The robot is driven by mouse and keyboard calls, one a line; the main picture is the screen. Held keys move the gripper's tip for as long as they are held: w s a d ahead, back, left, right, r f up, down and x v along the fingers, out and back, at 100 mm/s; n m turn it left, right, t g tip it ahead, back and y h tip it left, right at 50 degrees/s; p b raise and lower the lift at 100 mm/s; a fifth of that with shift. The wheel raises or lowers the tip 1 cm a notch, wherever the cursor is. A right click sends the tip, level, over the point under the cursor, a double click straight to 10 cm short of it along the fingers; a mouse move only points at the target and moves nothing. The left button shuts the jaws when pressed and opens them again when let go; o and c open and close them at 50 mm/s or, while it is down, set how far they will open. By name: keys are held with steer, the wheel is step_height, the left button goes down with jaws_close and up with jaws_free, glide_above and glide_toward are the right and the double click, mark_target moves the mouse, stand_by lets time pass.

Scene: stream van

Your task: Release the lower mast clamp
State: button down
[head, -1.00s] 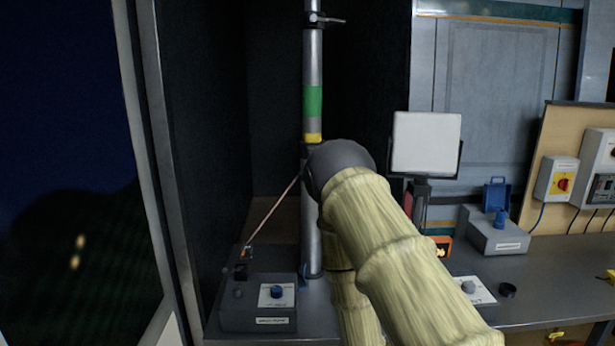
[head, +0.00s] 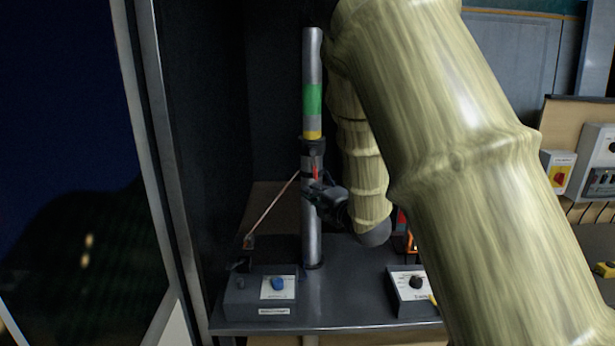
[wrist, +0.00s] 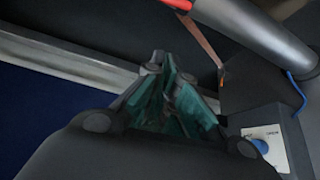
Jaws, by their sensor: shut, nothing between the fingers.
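The grey mast (head: 312,225) stands upright, with a green band and a yellow band above a dark collar, the lower clamp (head: 313,147). A small red lever (head: 315,171) shows just below the collar. In the wrist view the mast (wrist: 255,32) crosses the upper right and the red lever (wrist: 178,4) is at the top edge. My gripper (head: 312,190) is at the mast just below the red lever. Its green-padded fingers (wrist: 165,90) are shut and empty, apart from the lever in the wrist view. Contact with the mast cannot be told.
A control box with a blue knob (head: 260,296) stands left of the mast's foot; another box (head: 408,292) with a dark knob stands right. A thin copper-coloured rod (head: 271,212) slants down left from the mast. A dark wall is behind. My arm covers much of the right side.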

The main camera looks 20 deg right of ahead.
steer(key=shift+w+r, duration=0.1)
steer(key=shift+w, duration=0.05)
steer(key=w+d+p, duration=0.1)
steer(key=w+p, duration=0.5)
steer(key=w, duration=0.3)
steer(key=shift+d, duration=0.2)
stand_by(0.4)
steer(key=shift+w+d, duration=0.1)
